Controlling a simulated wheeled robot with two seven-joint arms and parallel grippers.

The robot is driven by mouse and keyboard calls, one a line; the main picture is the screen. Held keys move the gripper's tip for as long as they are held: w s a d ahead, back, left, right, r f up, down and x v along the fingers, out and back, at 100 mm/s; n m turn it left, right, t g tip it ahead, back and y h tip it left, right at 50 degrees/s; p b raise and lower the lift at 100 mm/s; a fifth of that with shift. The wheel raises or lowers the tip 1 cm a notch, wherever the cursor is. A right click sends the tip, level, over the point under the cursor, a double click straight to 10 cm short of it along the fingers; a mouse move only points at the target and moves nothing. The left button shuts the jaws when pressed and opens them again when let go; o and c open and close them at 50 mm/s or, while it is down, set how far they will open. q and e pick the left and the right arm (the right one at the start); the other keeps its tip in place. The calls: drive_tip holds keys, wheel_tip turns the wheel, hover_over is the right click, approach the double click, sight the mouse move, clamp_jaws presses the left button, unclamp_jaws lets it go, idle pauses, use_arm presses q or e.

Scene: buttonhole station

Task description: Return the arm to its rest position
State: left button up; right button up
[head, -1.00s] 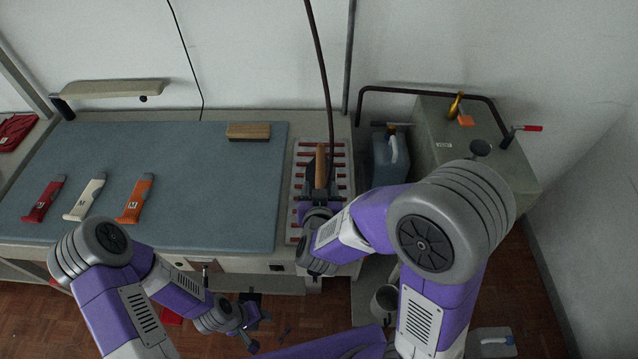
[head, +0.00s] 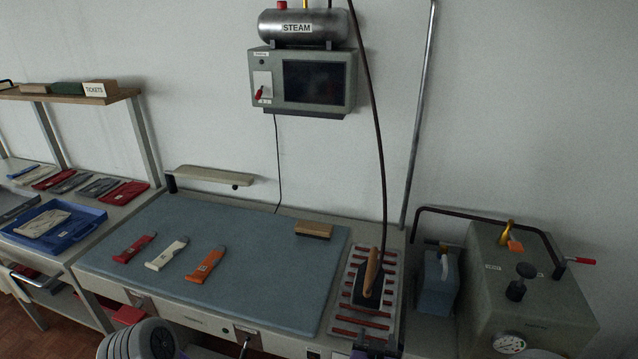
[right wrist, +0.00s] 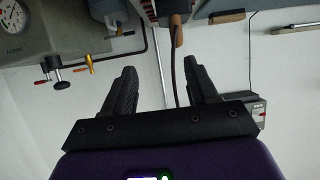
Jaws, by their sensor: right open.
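The iron (head: 371,277), with a wooden handle, stands on the slatted iron rest (head: 391,325), apart from the gripper. Its handle also shows in the right wrist view (right wrist: 177,30). A grey joint of my left arm shows at the bottom left; my left gripper is out of view.
A boiler (head: 530,300) and blue jug (head: 437,284) stand at right. The control box (head: 303,80) hangs on the wall.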

drive_tip(key=s+f+n+g+y, duration=0.1)
drive_tip(key=s+f+g+y, duration=0.15)
drive_tip(key=f, duration=0.75)
drive_tip(key=s+f+g+y, duration=0.15)
drive_tip(key=f+g, duration=0.25)
drive_tip(key=f, duration=0.6)
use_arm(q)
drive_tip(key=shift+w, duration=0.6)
use_arm(e)
drive_tip(key=s+a+f+g+y, duration=0.3)
drive_tip(key=s+f+g, duration=0.3)
drive_tip(key=s+f, duration=0.3)
drive_tip(key=s, duration=0.3)
drive_tip(key=shift+s+f+m+y, duration=0.25)
drive_tip(key=shift+s+m+y, duration=0.05)
drive_tip(key=shift+s, duration=0.1)
